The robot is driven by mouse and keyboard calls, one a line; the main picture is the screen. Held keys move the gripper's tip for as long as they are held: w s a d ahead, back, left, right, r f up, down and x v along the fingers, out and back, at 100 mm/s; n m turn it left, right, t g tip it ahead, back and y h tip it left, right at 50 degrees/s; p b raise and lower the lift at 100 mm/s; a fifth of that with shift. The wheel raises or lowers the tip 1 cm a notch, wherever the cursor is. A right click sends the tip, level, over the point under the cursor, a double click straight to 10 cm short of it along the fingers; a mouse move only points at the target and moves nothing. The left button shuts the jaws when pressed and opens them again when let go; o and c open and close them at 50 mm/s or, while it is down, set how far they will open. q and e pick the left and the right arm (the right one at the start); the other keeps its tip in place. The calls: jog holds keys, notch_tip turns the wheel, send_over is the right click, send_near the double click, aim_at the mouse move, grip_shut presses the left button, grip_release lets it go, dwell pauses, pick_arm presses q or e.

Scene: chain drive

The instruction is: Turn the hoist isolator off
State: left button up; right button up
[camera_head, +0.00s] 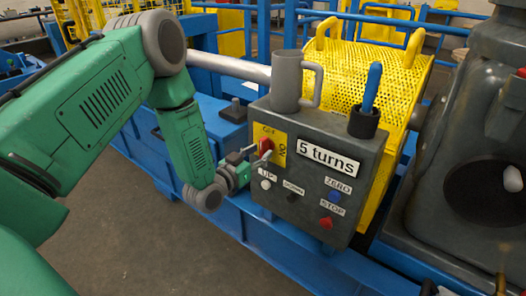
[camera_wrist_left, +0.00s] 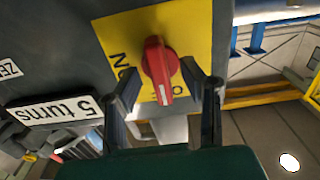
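The hoist isolator is a red rotary knob (camera_head: 265,145) on a yellow plate (camera_head: 270,133) marked OFF at the top and ON at the right, on the grey control box's front. In the left wrist view the knob (camera_wrist_left: 160,69) shows upside down. Its white mark points at partly hidden lettering at the plate's lower edge, the OFF side in the head view. My left gripper (camera_head: 250,163) is at the plate. Its two fingers (camera_wrist_left: 164,88) are apart, one each side of the knob, with gaps visible. Any contact is unclear. My right gripper is not in view.
The control box (camera_head: 318,140) carries a "5 turns" label (camera_head: 328,159), a white UP button (camera_head: 265,184), a blue ZERO button (camera_head: 334,196) and a red STOP button (camera_head: 326,223). A grey mug (camera_head: 287,82) and a blue-handled tool (camera_head: 372,88) in a holder stand on top.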

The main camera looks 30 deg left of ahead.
pick_arm(q)
jog(key=s, duration=1)
jog(key=shift+a, duration=0.45)
jog(key=shift+f, duration=0.1)
jog(key=s+d+f+g+p, duration=0.2)
jog(key=s+d+f+g, duration=0.75)
jog(key=s+f, duration=0.3)
jog(key=s+f+g+y+p, duration=0.1)
jog(key=s+f+g, duration=0.2)
jog(key=s+g, duration=0.5)
jog(key=s, duration=0.7)
jog(key=shift+d+f+y, duration=0.2)
jog(key=shift+d+y, duration=0.1)
jog(key=shift+d, duration=0.05)
